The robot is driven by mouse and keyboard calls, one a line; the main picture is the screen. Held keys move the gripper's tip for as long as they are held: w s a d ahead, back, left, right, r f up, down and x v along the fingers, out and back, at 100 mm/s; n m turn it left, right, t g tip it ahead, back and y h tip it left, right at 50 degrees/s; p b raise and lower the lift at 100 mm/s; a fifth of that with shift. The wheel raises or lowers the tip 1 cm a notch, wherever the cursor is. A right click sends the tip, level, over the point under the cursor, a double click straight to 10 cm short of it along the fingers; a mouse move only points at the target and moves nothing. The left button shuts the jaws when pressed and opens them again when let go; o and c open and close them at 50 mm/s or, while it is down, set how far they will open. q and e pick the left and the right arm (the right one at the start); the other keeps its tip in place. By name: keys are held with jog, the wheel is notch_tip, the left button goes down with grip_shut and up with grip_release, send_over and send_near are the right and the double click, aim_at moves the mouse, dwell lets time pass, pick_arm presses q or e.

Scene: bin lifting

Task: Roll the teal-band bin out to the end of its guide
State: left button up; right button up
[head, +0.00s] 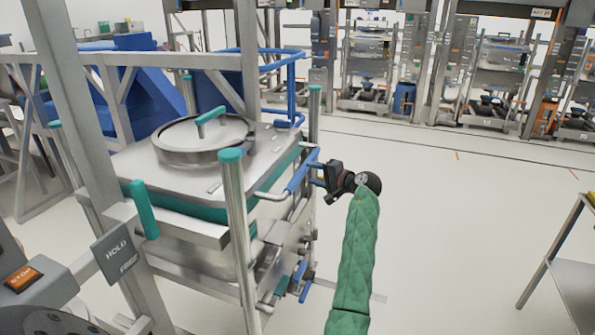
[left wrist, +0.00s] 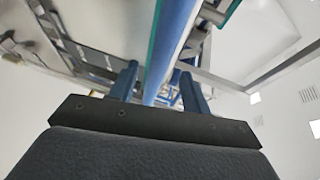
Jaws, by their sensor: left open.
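The teal-band bin (head: 265,180) is a steel box with a teal stripe and a round lid with a teal handle. It stands upright inside a steel frame at the left of the head view. A blue-sleeved handle bar (head: 300,172) sticks out from its right side. My left gripper (head: 317,178) is at that handle, its arm in a green sleeve. In the left wrist view, the blue bar (left wrist: 172,45) runs between the two open fingers (left wrist: 158,85), which are not closed on it. My right gripper is not in view. The bin's underside and guide are largely hidden.
Steel posts with teal tops (head: 236,215) stand around the bin. A HOLD/FREE sign (head: 118,252) and a control box with an orange button (head: 25,278) are at the lower left. A metal table (head: 575,285) is at the right edge. The floor between is clear.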

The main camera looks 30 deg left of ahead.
aim_at(306, 171)
pick_arm(q)
jog(key=p+x, duration=0.1)
jog(key=x, duration=0.5)
jog(key=shift+a, duration=0.25)
jog(key=shift+a+f+p, duration=0.15)
jog(key=shift+a+p, duration=0.15)
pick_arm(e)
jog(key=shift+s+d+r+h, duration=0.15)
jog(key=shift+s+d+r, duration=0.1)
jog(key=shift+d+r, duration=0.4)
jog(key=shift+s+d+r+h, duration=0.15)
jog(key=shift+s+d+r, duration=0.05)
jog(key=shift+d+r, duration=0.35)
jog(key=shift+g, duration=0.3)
pick_arm(q)
grip_shut()
